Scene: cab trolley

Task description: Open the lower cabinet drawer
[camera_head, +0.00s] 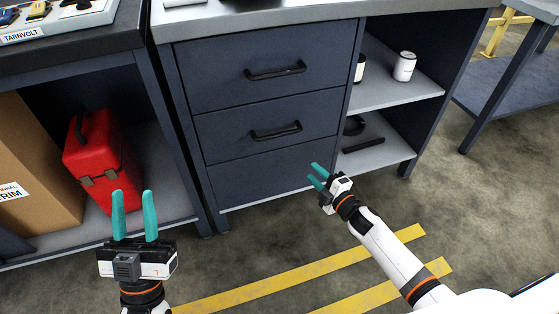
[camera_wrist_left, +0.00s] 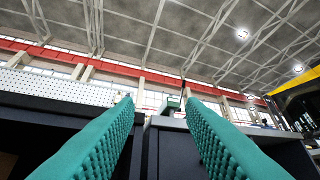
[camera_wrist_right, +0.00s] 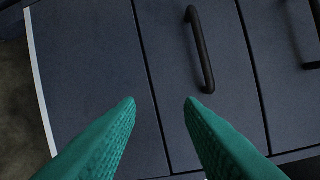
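The dark blue cabinet (camera_head: 262,110) has an upper drawer (camera_head: 225,80) and a drawer below it (camera_head: 225,137), each with a black bar handle. The lower handle (camera_head: 276,131) also shows in the right wrist view (camera_wrist_right: 201,50). Under these is a plain panel (camera_head: 250,178) with no handle in sight. Both drawers look closed. My right gripper (camera_head: 313,172) is open and empty, in front of the plain panel's right side, below and right of the lower handle and apart from it. My left gripper (camera_head: 134,194) is open and empty, pointing up, left of the cabinet.
Open shelves on the cabinet's right hold a white can (camera_head: 404,66) and dark items. A left bench holds a red case (camera_head: 102,160) and a cardboard box (camera_head: 35,165) on its shelf. Yellow stripes (camera_head: 290,278) mark the floor. The floor before the drawers is clear.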

